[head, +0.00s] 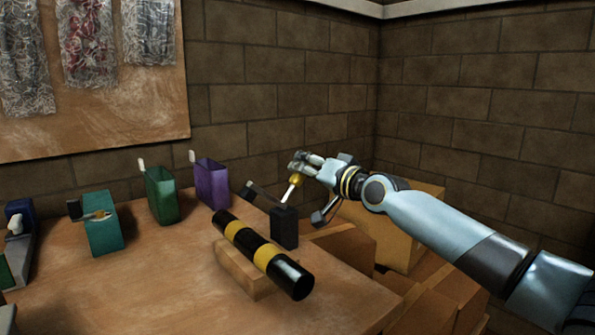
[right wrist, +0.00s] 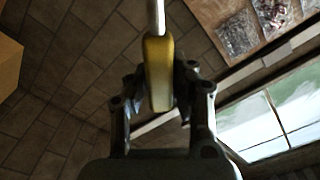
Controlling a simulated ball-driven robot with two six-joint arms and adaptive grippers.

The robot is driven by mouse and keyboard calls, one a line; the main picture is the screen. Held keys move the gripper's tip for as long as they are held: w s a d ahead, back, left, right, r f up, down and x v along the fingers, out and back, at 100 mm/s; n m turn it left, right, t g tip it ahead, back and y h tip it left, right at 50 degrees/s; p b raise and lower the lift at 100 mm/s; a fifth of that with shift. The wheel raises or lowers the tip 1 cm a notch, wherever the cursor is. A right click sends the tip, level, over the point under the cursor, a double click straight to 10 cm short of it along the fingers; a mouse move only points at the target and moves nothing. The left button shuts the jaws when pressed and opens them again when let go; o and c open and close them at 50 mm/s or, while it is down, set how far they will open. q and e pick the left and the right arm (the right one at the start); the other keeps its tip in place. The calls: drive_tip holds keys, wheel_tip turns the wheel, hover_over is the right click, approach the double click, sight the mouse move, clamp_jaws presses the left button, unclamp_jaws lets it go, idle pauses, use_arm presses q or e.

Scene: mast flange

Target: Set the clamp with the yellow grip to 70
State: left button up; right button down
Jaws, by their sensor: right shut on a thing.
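The clamp (head: 284,228) is a black box on the table's far right part, with a metal lever (head: 289,194) rising from it. The lever ends in a yellow grip (head: 295,179). My right gripper (head: 298,168) is shut on the yellow grip, above the box. In the right wrist view the yellow grip (right wrist: 158,75) sits between the two fingers, with the pale rod (right wrist: 156,16) running up from it. The lever stands nearly upright, tilted slightly to the right. No scale or number is readable. My left gripper is not in view.
Purple (head: 212,185), green (head: 162,196) and teal (head: 103,223) boxes stand to the left on the table (head: 150,290). A black-and-yellow striped cylinder (head: 264,255) lies on a wooden block (head: 235,270) in front of the clamp. Cardboard boxes (head: 385,235) stand beyond the right edge.

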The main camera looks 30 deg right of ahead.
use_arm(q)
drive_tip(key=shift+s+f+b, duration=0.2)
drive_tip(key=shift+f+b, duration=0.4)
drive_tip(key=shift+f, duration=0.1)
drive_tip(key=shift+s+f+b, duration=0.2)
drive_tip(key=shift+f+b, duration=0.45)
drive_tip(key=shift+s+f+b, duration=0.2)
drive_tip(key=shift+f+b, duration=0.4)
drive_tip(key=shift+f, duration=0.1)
use_arm(e)
drive_tip(key=shift+w+d+f+m, duration=0.1)
drive_tip(key=shift+d+f+m, duration=0.4)
drive_tip(key=shift+f+m, duration=0.4)
drive_tip(key=shift+s+d+f+m, duration=0.1)
drive_tip(key=shift+d+f+m, duration=0.4)
drive_tip(key=shift+m, duration=0.6)
drive_tip(key=shift+w+d+f+m, duration=0.1)
drive_tip(key=shift+d+f+m, duration=0.35)
drive_tip(key=shift+f+m, duration=0.45)
drive_tip(key=c, duration=1.1)
unclamp_jaws()
drive_tip(key=shift+r, duration=0.1)
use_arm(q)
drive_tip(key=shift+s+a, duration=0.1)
use_arm(e)
drive_tip(key=shift+r, duration=0.1)
wheel_tip(320, 180, up, 10)
drive_tip(key=shift+f, duration=0.1)
